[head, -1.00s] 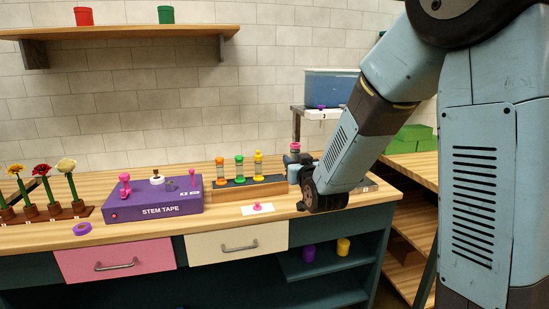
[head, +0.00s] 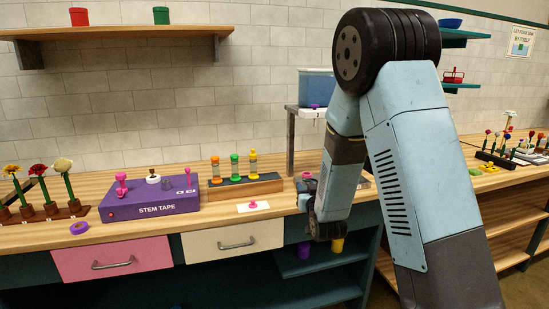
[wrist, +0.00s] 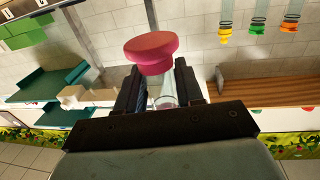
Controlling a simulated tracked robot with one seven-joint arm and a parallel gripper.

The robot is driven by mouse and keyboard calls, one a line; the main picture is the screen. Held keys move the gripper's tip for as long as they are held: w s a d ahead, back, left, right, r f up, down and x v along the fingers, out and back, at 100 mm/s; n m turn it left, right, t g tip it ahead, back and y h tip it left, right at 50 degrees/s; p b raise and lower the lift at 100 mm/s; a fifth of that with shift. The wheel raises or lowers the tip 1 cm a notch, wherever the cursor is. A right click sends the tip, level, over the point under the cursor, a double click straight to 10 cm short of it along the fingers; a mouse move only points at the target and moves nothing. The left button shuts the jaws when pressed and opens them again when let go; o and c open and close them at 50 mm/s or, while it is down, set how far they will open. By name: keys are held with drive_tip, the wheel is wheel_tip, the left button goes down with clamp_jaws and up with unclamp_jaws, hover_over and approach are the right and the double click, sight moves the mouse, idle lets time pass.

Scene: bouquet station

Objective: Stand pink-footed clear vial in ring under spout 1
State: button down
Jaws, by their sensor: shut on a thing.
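My gripper (wrist: 160,92) is shut on the clear vial (wrist: 163,92), whose wide pink foot (wrist: 151,50) sticks out past the fingers in the wrist view. In the head view the pink foot (head: 306,175) shows just above my gripper, near the counter's right front; the clear part is hidden there. Spout 1 (head: 315,106) is a small purple piece below the blue tank (head: 316,85), by a plate marked 1, behind and above my gripper. The ring under it cannot be made out; my arm covers that area.
A wooden rack (head: 245,188) with orange, green and yellow vials stands left of my gripper. The purple stem tape box (head: 150,198) is farther left. A white card (head: 253,206) with a pink piece lies in front of the rack. A metal post (head: 291,140) rises behind my gripper.

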drive_tip(key=d+f+m+h, duration=0.1)
drive_tip(key=d+f, duration=0.5)
drive_tip(key=f, duration=0.4)
drive_tip(key=d+f+h, duration=0.1)
drive_tip(key=d+f, duration=0.5)
drive_tip(key=f, duration=0.4)
drive_tip(key=shift+d+m+h, duration=0.3)
drive_tip(key=shift+m+h, duration=0.1)
drive_tip(key=shift+r, duration=0.15)
